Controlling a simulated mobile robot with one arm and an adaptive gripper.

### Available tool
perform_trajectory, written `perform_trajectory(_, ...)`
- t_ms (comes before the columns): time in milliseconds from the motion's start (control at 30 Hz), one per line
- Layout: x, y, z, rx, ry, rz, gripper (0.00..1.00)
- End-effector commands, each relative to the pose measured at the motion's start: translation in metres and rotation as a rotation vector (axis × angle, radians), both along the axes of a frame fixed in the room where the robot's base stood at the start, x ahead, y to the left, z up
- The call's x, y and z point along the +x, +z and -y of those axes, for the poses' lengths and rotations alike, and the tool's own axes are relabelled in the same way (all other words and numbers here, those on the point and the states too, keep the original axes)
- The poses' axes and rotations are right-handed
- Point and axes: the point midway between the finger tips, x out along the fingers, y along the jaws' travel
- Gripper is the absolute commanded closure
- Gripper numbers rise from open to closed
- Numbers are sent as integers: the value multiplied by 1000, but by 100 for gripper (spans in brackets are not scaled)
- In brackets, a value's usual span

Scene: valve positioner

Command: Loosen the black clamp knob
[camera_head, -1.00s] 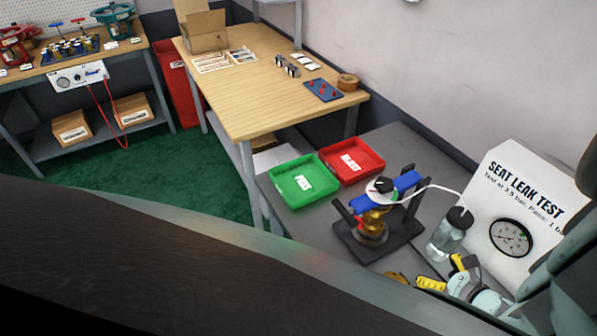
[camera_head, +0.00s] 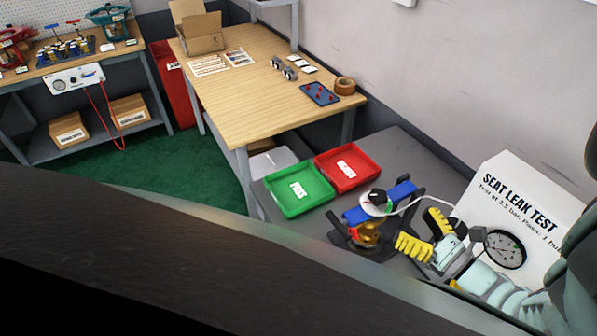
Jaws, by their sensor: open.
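The black clamp knob (camera_head: 377,196) sits on top of the test fixture, above a white disc and a blue clamp bar (camera_head: 403,192). A brass valve (camera_head: 366,235) stands clamped below it, on the dark fixture base (camera_head: 346,245). My gripper (camera_head: 424,233), with yellow ribbed fingers, is to the right of the knob and lower in the picture. Its fingers are spread apart with nothing visible between them, and it is clear of the knob. The gripper hides the glass bottle's place and part of the fixture's right side.
A green PASS tray (camera_head: 272,200) and a red tray (camera_head: 375,173) lie left of and behind the fixture. A white tube (camera_head: 412,203) runs rightward from the fixture. The SEAT LEAK TEST panel with its gauge (camera_head: 505,250) stands at the right. A wooden table (camera_head: 255,105) is behind.

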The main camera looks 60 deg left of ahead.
Motion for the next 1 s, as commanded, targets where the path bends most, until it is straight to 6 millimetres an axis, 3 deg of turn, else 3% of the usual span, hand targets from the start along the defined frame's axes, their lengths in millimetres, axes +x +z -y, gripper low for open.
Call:
perform_trajectory(200, -4, -1, -49, 2, 8, 0, 24)
perform_trajectory(500, -4, -2, -94, -1, 7, 3, 24)
perform_trajectory(967, -4, -1, -104, -3, 4, 1, 22)
perform_trajectory(1000, -4, -1, -104, -3, 3, 1, 26)
